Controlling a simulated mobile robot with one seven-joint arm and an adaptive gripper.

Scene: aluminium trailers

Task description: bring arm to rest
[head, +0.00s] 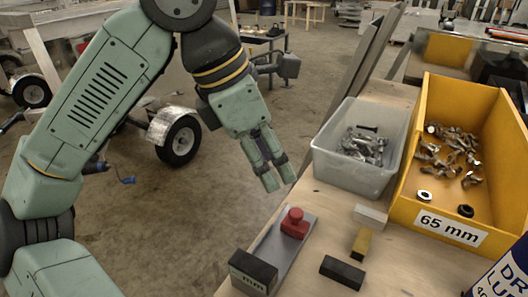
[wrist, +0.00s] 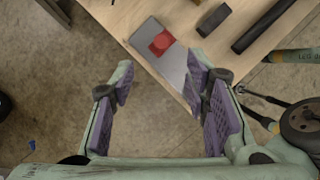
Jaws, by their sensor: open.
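My arm (head: 100,90) is bent, coming up from the lower left and down toward the bench. My gripper (head: 273,183) hangs in the air near the left edge of the wooden bench (head: 325,215), pointing down. In the wrist view my gripper (wrist: 158,92) has its two purple-padded fingers wide apart with nothing between them. A red knobbed piece (head: 295,223) sits on a grey plate (head: 272,246) on the bench below the fingertips. It also shows in the wrist view beyond the fingertips, apart from them.
A clear bin of metal parts (head: 325,165) and a yellow bin marked 65 mm (head: 408,200) stand on the bench. A trailer wheel (head: 180,140) stands behind my arm.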

